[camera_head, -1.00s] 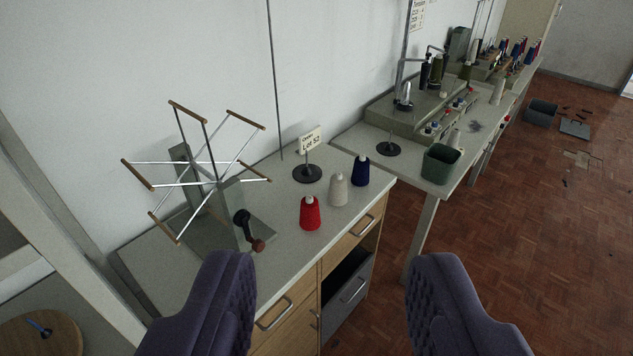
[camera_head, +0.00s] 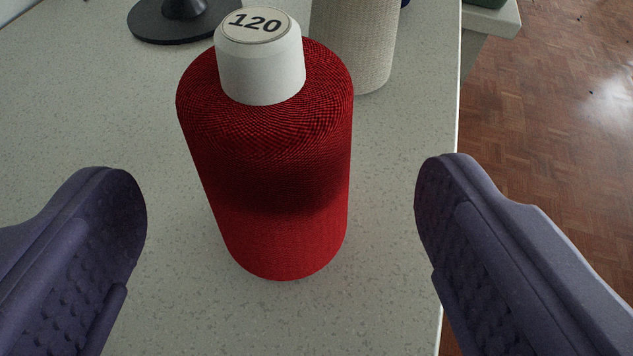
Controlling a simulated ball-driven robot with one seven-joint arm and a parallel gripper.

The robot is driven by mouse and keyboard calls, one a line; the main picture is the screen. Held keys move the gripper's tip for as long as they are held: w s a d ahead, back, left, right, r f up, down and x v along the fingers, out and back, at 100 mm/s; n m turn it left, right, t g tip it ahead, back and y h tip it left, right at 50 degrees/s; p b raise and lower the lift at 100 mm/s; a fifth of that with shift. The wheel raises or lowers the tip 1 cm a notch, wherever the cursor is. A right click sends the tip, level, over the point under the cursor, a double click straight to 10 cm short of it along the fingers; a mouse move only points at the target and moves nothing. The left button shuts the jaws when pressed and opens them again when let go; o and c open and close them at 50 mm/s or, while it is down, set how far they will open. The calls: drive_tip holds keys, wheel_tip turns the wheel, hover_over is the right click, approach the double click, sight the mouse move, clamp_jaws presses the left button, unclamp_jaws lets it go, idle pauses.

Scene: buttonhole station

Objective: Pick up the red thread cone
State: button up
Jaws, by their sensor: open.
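The red thread cone (camera_head: 285,190) stands upright on the pale speckled worktop, large in the middle of the view. Its white top (camera_head: 260,65) carries the number 120. My gripper (camera_head: 281,205) is open, with one purple ridged finger to the left of the cone and one to the right. There is a gap on both sides, and neither finger touches the cone. The cone is a little nearer the left finger. Nothing is between the fingertips except the view of the cone beyond them.
A cream thread cone (camera_head: 355,45) stands close behind the red one, to the right. A round black stand base (camera_head: 182,18) is behind to the left. The worktop (camera_head: 90,110) is bare at left; its edge runs down the right side above the parquet floor (camera_head: 560,130).

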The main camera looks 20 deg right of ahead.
sight(270, 73)
drive_tip(key=b+x, duration=0.1)
drive_tip(key=x, duration=0.4)
drive_tip(key=shift+w+b, duration=0.2)
drive_tip(key=shift+b, duration=0.15)
drive_tip(key=shift+s, duration=0.1)
drive_tip(key=shift+a, duration=0.1)
drive_tip(key=c, duration=1.2)
drive_tip(key=shift+o, duration=0.2)
drive_tip(key=shift+r, duration=0.1)
drive_tip(key=shift+r+p, duration=0.35)
drive_tip(key=shift+r, duration=0.15)
drive_tip(key=r, duration=0.1)
drive_tip(key=r+p, duration=0.1)
drive_tip(key=shift+s+r, duration=0.3)
drive_tip(key=shift+r, duration=0.05)
drive_tip(key=s+d+r+b, duration=0.1)
drive_tip(key=s+d+b, duration=0.2)
drive_tip(key=s+b, duration=0.6)
drive_tip(key=s, duration=0.6)
